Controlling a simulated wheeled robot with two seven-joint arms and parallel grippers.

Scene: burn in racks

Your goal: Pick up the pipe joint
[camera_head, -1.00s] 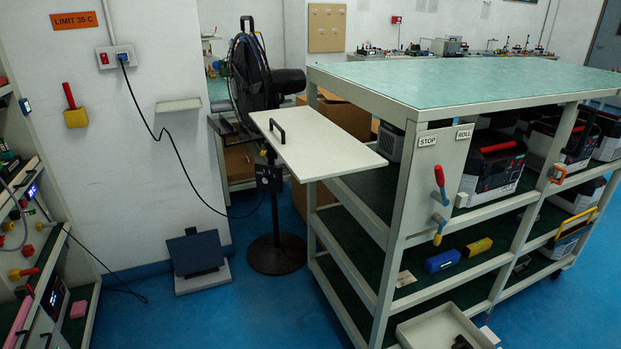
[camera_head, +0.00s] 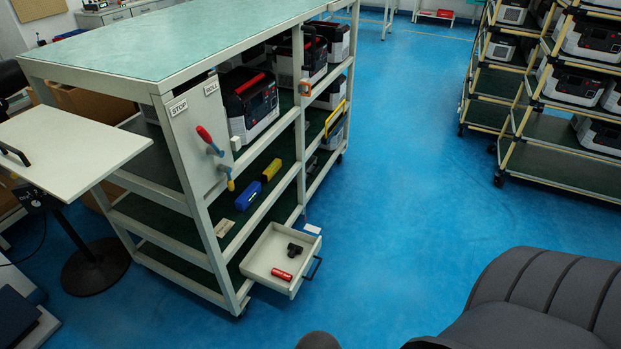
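A black pipe joint (camera_head: 294,249), shaped like a short tee, lies in a shallow pale open tray or drawer (camera_head: 256,271) low at the near end of the green-topped rack. A red cylinder (camera_head: 282,274) lies in the same tray, in front of the pipe joint and apart from it. The tray has a dark handle (camera_head: 313,268) on its right side. Neither of my grippers is in view.
The rack (camera_head: 150,45) holds several black-and-grey units, a blue block (camera_head: 272,170) and a yellow one. A pale side shelf (camera_head: 65,150) juts left. Blue floor (camera_head: 400,200) is clear right of the tray. More loaded racks stand far right.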

